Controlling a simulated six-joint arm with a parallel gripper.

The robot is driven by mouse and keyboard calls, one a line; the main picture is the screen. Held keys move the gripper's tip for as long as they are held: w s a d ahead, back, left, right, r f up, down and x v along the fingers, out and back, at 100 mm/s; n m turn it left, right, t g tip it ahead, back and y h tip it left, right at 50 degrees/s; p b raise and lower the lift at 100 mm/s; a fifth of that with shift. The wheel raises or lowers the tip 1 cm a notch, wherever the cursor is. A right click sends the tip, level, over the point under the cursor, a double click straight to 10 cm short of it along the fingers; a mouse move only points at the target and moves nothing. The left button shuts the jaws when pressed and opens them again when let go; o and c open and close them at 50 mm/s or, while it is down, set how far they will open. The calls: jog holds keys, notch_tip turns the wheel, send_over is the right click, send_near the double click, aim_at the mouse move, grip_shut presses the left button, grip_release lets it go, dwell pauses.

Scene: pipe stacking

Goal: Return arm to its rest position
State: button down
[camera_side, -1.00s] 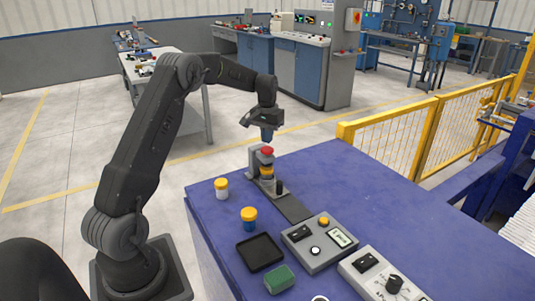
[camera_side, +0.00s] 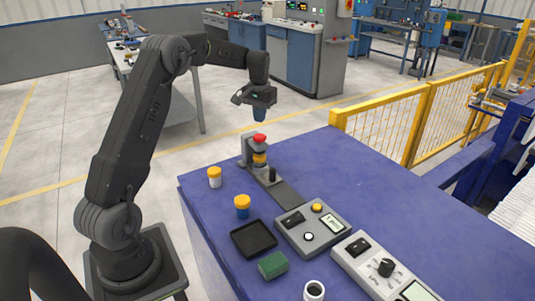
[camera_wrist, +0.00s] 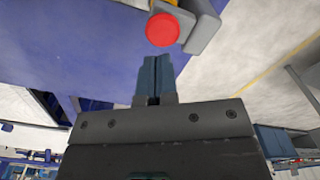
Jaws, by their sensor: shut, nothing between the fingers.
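My gripper (camera_side: 260,115) is above the far left corner of the blue table (camera_side: 370,190), fingers pointing down. In the wrist view my blue fingers (camera_wrist: 153,75) are together with nothing between them. Below the gripper and apart from it, a stack with a red top piece (camera_side: 260,138) and a yellow piece (camera_side: 260,159) stands upright in a grey fixture (camera_side: 248,152). The red top also shows in the wrist view (camera_wrist: 162,29), just beyond the fingertips.
Two yellow-capped white and blue pieces (camera_side: 214,177) (camera_side: 242,207) stand near the table's left edge. A black tray (camera_side: 254,239), green block (camera_side: 273,265), white ring piece (camera_side: 314,291) and grey control boxes (camera_side: 312,230) are in front. A yellow fence (camera_side: 420,120) stands beyond.

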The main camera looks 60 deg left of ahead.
jog(key=s+d+r+m+t, duration=0.1)
jog(key=s+d+r, duration=0.4)
jog(key=d, duration=0.4)
jog(key=s+d+r+m+t, duration=0.1)
jog(key=s+d+r+m, duration=0.15)
jog(key=d+r, duration=0.55)
jog(key=s+d+f+m+t, duration=0.1)
jog(key=s+d, duration=0.5)
jog(key=s, duration=0.3)
jog(key=s+d+f+m+t, duration=0.1)
jog(key=s+d+f+t, duration=0.1)
jog(key=s+d, duration=0.5)
jog(key=s, duration=0.3)
jog(key=shift+d+f+t, duration=0.25)
jog(key=shift+f+t, duration=0.05)
